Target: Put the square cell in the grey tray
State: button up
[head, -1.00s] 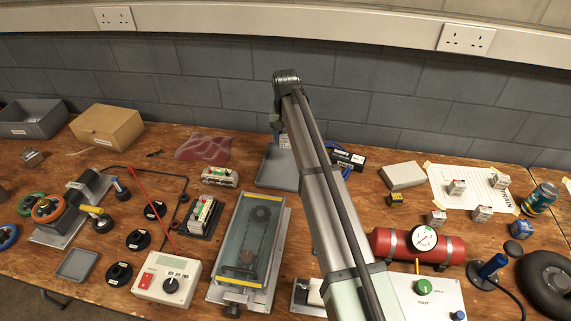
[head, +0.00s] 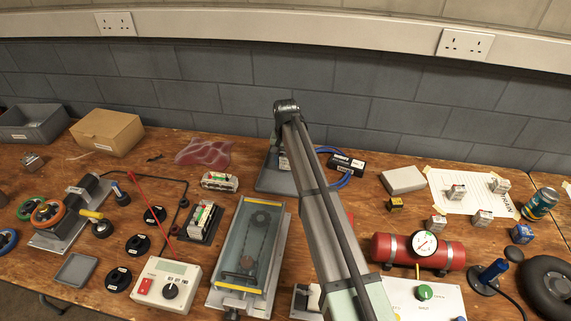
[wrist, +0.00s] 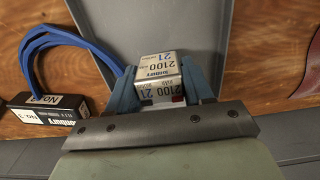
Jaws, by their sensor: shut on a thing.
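The square cell (wrist: 157,68) is a small silver-white block with a printed label. In the wrist view it is between the blue fingers of my gripper (wrist: 157,84), which is shut on it. The grey tray (wrist: 196,25) lies beneath and around the cell in that view. In the head view, the grey tray (head: 268,179) is at the back middle of the bench, partly hidden by my arm. The cell (head: 284,163) shows as a small pale patch over the tray. I cannot tell whether it touches the tray floor.
A black box (head: 346,164) with blue cables stands right of the tray. A white-topped terminal block (head: 220,181) is to its left, and a glass-topped unit (head: 250,240) in front. Several other small cells stand at right, some on a paper sheet (head: 470,196).

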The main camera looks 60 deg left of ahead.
aim_at(285, 156)
jog(key=shift+f, duration=1.1)
jog(key=shift+f, duration=0.15)
jog(key=o, duration=1.1)
jog(key=shift+o, duration=0.2)
notch_tip(285, 156, up, 12)
jog(key=shift+r, duration=0.2)
